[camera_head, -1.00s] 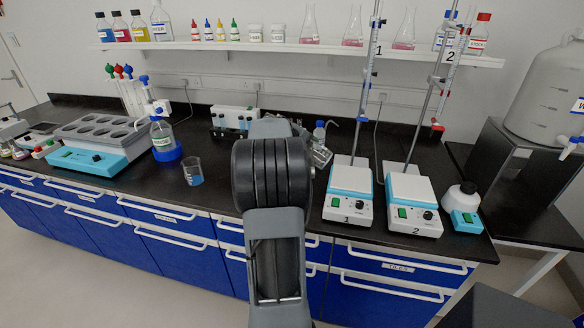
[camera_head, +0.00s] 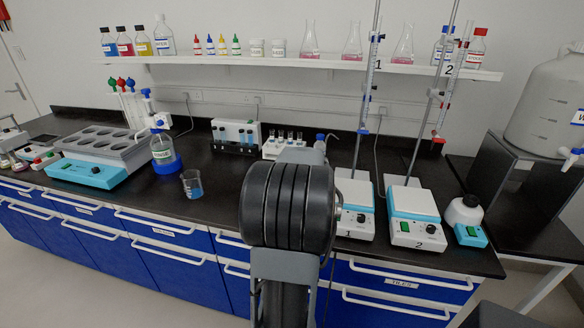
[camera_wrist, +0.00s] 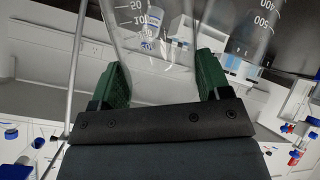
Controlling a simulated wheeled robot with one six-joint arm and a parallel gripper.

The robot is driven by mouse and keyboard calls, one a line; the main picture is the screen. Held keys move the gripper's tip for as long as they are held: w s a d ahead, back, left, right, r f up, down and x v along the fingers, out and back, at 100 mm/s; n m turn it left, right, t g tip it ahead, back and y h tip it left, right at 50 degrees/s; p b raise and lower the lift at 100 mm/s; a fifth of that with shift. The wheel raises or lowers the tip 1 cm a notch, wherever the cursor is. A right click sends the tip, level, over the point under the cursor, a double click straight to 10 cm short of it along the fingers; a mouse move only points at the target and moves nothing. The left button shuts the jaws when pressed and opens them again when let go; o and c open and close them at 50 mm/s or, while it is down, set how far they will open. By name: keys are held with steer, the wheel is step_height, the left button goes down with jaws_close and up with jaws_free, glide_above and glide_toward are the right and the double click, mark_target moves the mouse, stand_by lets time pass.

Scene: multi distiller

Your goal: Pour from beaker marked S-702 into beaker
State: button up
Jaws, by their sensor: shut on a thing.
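In the wrist view my gripper (camera_wrist: 160,82) has its two green fingers closed on the sides of a clear glass vessel (camera_wrist: 150,62) with graduation marks. I cannot read an S-702 mark on it, nor make out its contents. A second graduated glass vessel (camera_wrist: 255,30) shows at the upper right of the wrist view, beside the held one. In the head view a small beaker with blue liquid (camera_head: 193,188) stands upright on the black bench, left of my arm. My gripper and the held vessel are hidden behind my arm there.
Stirrer hotplates (camera_head: 411,214) with tall burette stands are right of my arm. A wash bottle (camera_head: 163,148) and a multi-well heating block (camera_head: 98,158) stand left. A tube rack (camera_head: 283,147) is behind my arm. The bench around the blue-liquid beaker is clear.

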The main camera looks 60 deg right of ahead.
steer(key=p, duration=0.3)
steer(key=shift+s+r+t+p, duration=0.25)
steer(key=shift+s+t+p, duration=0.05)
steer(key=shift+s+p, duration=0.1)
steer(key=shift+p, duration=0.5)
steer(key=shift+s+r+m+p, duration=0.15)
steer(key=shift+m+p, duration=0.15)
steer(key=shift+p, duration=0.95)
steer(key=shift+s+p, duration=0.1)
steer(key=shift+p, duration=0.5)
steer(key=s+t+p, duration=0.1)
steer(key=p, duration=0.2)
steer(key=shift+r+p, duration=0.15)
steer(key=shift+p, duration=0.15)
steer(key=shift+s+r+m+t+p, duration=0.15)
steer(key=shift+s+m+t+p, duration=0.25)
steer(key=shift+p, duration=0.65)
steer(key=shift+s+m+t+h+p, duration=0.3)
steer(key=shift+s+m, duration=0.1)
steer(key=shift+s, duration=0.1)
steer(key=shift+s+f+m+t+b, duration=0.4)
steer(key=shift+s+f+t, duration=0.2)
steer(key=shift+s+t, duration=0.1)
steer(key=shift+w, duration=0.1)
